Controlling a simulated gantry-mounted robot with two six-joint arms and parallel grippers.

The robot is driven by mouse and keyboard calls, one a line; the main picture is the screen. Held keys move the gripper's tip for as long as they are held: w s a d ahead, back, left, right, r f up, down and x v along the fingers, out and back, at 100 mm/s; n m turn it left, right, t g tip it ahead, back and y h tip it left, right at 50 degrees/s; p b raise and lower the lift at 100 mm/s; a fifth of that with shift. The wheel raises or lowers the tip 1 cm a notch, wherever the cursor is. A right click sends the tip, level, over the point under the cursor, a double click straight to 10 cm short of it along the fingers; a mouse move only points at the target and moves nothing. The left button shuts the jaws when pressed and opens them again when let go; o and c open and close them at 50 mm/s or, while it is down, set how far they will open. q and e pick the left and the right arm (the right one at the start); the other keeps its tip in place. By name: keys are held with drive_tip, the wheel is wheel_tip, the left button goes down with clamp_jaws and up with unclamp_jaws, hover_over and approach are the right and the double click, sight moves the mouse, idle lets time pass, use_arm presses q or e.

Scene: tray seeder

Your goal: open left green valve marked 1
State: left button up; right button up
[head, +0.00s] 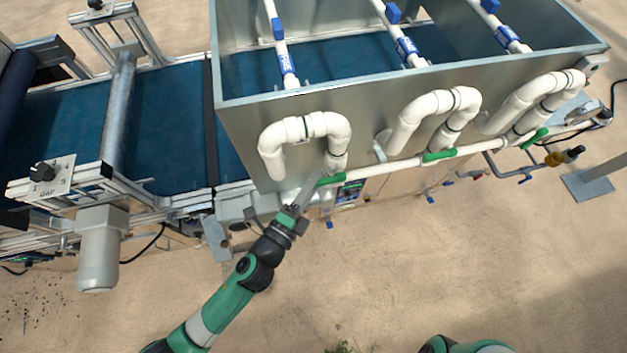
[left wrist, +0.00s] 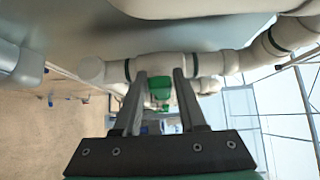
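The left green valve handle (head: 331,180) is on the white pipe below the left white pipe bend, at the front of the grey metal tank. My left gripper (head: 313,184) is right at this handle. In the left wrist view its two fingers (left wrist: 161,76) stand apart, with the green handle (left wrist: 160,88) between them. I cannot tell whether either finger touches it. No number 1 can be read on the valve. My right gripper is out of view.
Two more green handles, the middle one (head: 438,156) and the right one (head: 533,138), sit along the same white pipe (head: 385,168). The grey tank (head: 285,118) rises just behind. A blue conveyor belt (head: 170,110) lies to the left. Open floor is in front.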

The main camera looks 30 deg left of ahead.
use_arm(q)
clamp_jaws()
idle(1.1)
